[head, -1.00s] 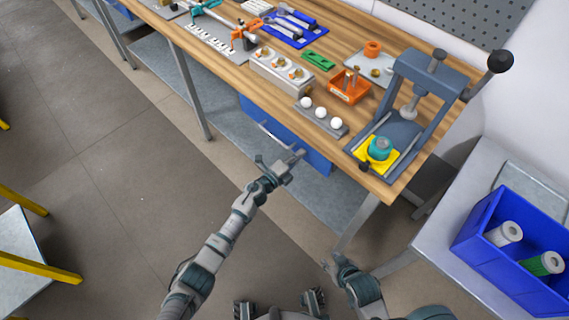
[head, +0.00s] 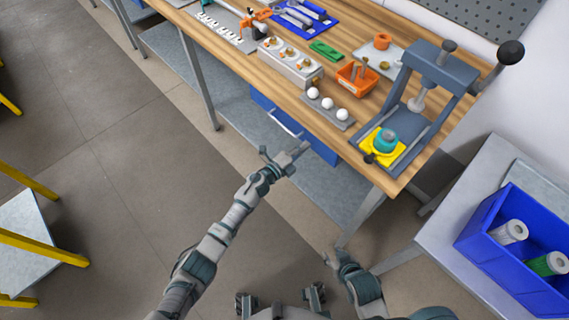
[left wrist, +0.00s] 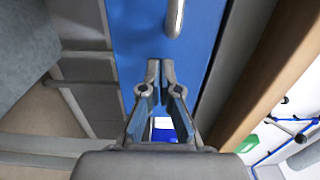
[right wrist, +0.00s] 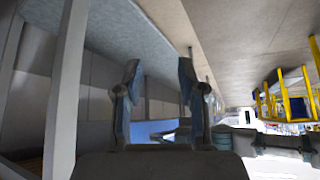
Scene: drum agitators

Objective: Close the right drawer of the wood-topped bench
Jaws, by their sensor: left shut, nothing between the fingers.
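The bench's blue drawer (head: 322,151) shows below the front edge of the wood top, with a pale bar handle (head: 284,122). How far it stands out is hard to tell, as the top hides most of it. My left gripper (head: 303,149) is shut and empty, at the drawer front, right of the handle. In the left wrist view the blue front (left wrist: 140,35) fills the space ahead of the fingertips (left wrist: 160,68), with the handle (left wrist: 175,15) above them. Contact cannot be told. My right gripper (head: 335,258) is open and empty, low beside the bench leg; its fingers are apart in the right wrist view (right wrist: 158,75).
The wood-topped bench (head: 225,45) carries a grey press (head: 440,66), an orange bin (head: 350,88) and white balls on a grey block (head: 340,115). A side table (head: 440,235) at right holds a blue crate (head: 470,240).

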